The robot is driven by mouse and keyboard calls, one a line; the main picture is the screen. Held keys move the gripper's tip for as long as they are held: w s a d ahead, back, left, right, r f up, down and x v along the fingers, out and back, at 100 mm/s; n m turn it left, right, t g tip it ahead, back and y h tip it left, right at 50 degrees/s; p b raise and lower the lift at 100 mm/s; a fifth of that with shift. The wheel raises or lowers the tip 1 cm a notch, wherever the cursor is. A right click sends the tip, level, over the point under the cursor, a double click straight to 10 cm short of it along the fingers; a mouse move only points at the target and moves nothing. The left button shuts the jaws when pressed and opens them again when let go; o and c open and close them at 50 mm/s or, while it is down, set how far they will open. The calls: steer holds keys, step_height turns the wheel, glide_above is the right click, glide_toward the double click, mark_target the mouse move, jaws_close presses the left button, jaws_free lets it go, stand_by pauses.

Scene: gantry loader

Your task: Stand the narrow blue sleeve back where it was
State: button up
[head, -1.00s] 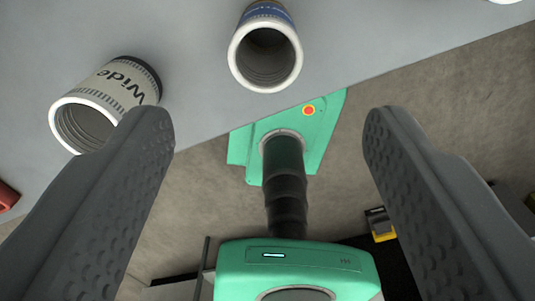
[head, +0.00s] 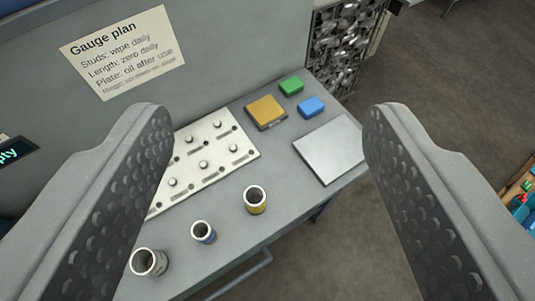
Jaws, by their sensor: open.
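A pale plate with several studs (head: 203,164) lies behind the sleeves. My gripper (head: 268,125) is open and empty, its two fingers wide apart at the left and right of the picture, well above the bench. The left finger hides part of the stud plate and bench.
A bare grey plate (head: 331,147), a yellow block (head: 266,111), a green block (head: 291,86) and a blue block (head: 311,107) lie at the bench's right. A gauge plan sign (head: 123,52) is on the back panel. A handle (head: 236,277) runs along the front edge.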

steer(key=s+d+r+t, duration=0.1)
steer(key=s+r+t, duration=0.1)
steer(key=s+r, duration=0.2)
steer(key=shift+s+d+r, duration=0.15)
steer(key=shift+d+r, duration=0.1)
steer(key=shift+r, duration=0.5)
